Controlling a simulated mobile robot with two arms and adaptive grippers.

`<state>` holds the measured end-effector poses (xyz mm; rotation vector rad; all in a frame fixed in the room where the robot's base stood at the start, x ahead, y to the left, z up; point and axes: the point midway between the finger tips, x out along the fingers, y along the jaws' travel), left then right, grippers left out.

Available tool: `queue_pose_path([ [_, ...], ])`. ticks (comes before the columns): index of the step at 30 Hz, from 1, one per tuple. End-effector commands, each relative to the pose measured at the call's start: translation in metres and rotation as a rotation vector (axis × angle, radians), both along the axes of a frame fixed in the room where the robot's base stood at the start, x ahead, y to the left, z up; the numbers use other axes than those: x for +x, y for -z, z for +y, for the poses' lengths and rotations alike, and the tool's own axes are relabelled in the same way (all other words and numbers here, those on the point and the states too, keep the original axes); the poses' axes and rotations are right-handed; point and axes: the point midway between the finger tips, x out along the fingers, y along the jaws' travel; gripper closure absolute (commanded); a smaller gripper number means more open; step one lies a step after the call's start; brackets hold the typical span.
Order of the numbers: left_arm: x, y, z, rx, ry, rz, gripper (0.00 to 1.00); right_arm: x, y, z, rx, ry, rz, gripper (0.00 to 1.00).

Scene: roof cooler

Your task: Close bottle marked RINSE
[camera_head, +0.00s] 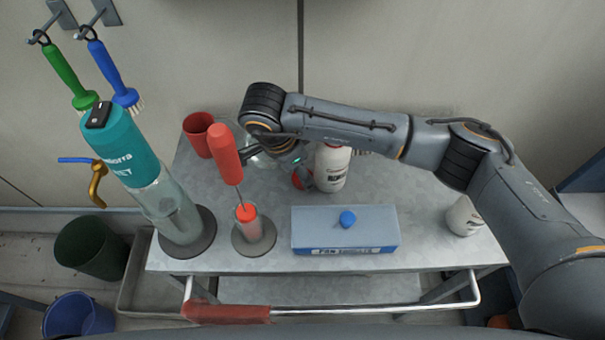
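A white bottle (332,170) with dark lettering stands on the grey cart top, its upper part hidden behind my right arm. I cannot read the lettering surely as RINSE. A second white bottle (464,217) stands at the right, partly covered by my arm. A blue cap (347,219) lies on a blue-grey box in front of the first bottle. My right gripper (246,153) is left of the first bottle, behind a red handle; its fingers are mostly hidden, so its opening is unclear. My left gripper is out of view.
The red-handled tool (226,154) stands in a holder (252,236). A tall teal cylinder (155,190) stands left of it, and a red cup (198,133) behind. The box (310,228) fills the front middle.

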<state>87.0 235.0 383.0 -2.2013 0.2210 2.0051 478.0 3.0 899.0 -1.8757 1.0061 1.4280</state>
Motion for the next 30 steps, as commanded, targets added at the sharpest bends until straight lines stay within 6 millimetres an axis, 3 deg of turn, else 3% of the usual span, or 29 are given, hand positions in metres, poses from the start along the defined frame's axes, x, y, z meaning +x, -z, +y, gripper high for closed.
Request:
queue_pose_path([
  [5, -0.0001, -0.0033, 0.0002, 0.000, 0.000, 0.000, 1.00, 0.0021, 0.0139, -0.0032, 0.000, -0.001, -0.001, 0.44],
  [14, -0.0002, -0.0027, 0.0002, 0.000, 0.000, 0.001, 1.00, 0.0025, 0.0146, -0.0033, 0.000, -0.001, -0.002, 0.44],
  [15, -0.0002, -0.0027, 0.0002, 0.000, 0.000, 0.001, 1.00, 0.0025, 0.0146, -0.0033, 0.000, -0.001, -0.002, 0.46],
  [18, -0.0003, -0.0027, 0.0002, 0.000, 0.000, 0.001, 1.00, 0.0024, 0.0145, -0.0033, 0.000, -0.001, -0.002, 0.65],
  [30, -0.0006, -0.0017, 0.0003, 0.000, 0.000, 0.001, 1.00, 0.0026, 0.0138, -0.0032, 0.000, -0.001, -0.002, 0.66],
])
